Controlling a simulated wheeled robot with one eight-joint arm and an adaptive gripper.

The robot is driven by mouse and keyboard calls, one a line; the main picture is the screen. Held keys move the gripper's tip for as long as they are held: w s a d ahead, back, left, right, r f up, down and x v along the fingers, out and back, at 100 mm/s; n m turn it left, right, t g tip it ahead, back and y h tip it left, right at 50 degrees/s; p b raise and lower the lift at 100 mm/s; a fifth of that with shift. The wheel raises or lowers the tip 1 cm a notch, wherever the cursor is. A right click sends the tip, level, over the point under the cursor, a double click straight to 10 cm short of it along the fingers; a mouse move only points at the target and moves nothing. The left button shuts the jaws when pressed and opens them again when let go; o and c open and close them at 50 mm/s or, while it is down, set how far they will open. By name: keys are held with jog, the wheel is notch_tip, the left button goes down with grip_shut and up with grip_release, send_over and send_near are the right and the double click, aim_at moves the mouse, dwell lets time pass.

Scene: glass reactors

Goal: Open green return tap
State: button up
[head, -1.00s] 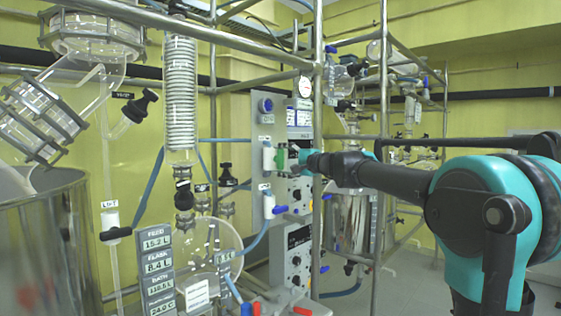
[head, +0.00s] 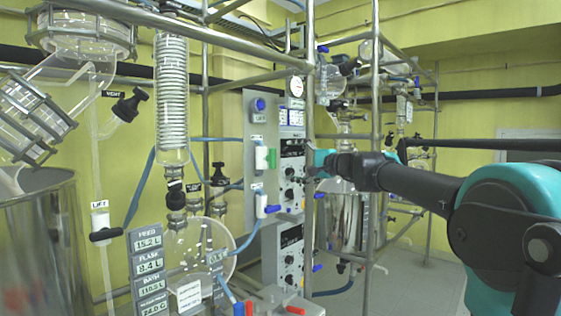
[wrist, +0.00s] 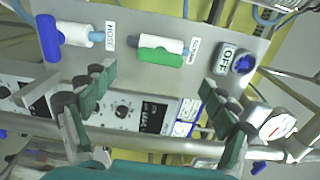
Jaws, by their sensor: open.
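The green return tap has a white body (head: 261,158) and a green handle (head: 272,157) on a grey panel. In the wrist view its green handle (wrist: 161,57) lies alongside the white body (wrist: 160,42), parallel to it. My gripper (wrist: 157,100) is open and empty, its two dark green fingers spread wide to either side below the tap. In the head view my gripper (head: 318,165) is right of the handle, with a gap between them. Its fingertips are small and partly hidden there.
A blue-handled tap (head: 269,209) sits below the green one; it shows at left in the wrist view (wrist: 50,38). A blue OFF knob (wrist: 243,63) is on the other side. A metal frame post (head: 309,120) stands between panel and arm. A round gauge (wrist: 277,126) is near the right finger.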

jog(key=shift+v, duration=1.55)
jog(key=s+d+f+n+g+h, duration=0.15)
jog(key=s+f, duration=0.25)
jog(key=f, duration=0.7)
jog(key=s+d+f+n+g+h, duration=0.1)
jog(key=s+f+n+h, duration=0.2)
jog(key=f, duration=0.7)
jog(key=s+d+f+n+g+h, duration=0.15)
jog(key=s+f, duration=0.35)
jog(key=f, duration=0.6)
jog(key=s+d+f+n+g+h, duration=0.1)
jog(key=s+d+f+h, duration=0.3)
jog(key=s+d+f, duration=0.3)
jog(key=s+d+f+n+g+h, duration=0.1)
jog(key=s+d+f+h, duration=0.3)
jog(key=s+d+f, duration=0.4)
notch_tip(320, 180, down, 8)
jog(key=s, duration=0.3)
jog(key=shift+r+g, duration=0.25)
jog(key=shift+g, duration=0.15)
jog(key=shift+w, duration=0.1)
